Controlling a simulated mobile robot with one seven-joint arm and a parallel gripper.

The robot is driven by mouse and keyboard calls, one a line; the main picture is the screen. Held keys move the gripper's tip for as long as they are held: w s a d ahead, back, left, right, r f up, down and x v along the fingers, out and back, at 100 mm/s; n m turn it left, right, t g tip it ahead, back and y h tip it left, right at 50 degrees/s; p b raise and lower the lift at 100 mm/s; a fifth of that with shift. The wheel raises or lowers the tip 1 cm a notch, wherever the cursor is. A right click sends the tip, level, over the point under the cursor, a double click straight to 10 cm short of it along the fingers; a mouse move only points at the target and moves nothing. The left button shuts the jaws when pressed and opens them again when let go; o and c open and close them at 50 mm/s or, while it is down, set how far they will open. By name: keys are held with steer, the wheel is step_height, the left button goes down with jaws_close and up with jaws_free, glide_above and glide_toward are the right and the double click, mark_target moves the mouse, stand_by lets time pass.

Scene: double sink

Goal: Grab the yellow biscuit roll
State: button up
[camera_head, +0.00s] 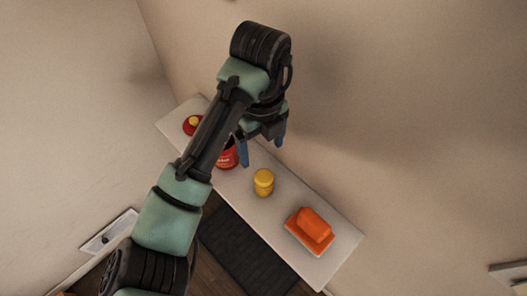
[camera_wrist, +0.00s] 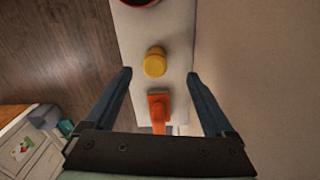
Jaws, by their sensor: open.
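The yellow biscuit roll (camera_head: 263,182) is a short upright yellow cylinder on a narrow pale shelf (camera_head: 340,238). It also shows in the wrist view (camera_wrist: 155,62), between and beyond my fingers. My gripper (camera_head: 262,148) is open and empty. Its blue fingers point down over the shelf, up and to the left of the roll in the head view, apart from it. In the wrist view my gripper (camera_wrist: 160,80) has its two fingers spread wide on either side of the roll.
An orange block-shaped item (camera_head: 312,228) on an orange and white base stands right of the roll. A red can (camera_head: 228,155) stands to its left, partly behind my arm. A red and yellow item (camera_head: 192,124) is at the far left end. A wall runs along the back.

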mark_target(263, 175)
steer(key=shift+s+f, duration=0.15)
steer(key=shift+f, duration=0.25)
steer(key=shift+s+f+b, duration=0.3)
steer(key=shift+s+f, duration=0.1)
steer(key=shift+f, duration=0.2)
steer(key=shift+s+f+b, duration=0.3)
steer(key=shift+s+f, duration=0.05)
steer(key=shift+f, duration=0.25)
steer(key=f, duration=0.3)
steer(key=shift+w+f+p, duration=0.25)
steer(key=shift+w+p, duration=0.05)
steer(key=shift+w, duration=0.05)
steer(key=shift+s+f+p, duration=0.3)
steer(key=shift+f, duration=0.1)
step_height(263, 175, down, 5)
steer(key=shift+s+d+r+p, duration=0.1)
steer(key=shift+r+p, duration=0.1)
steer(key=shift+p, duration=0.4)
jaws_close()
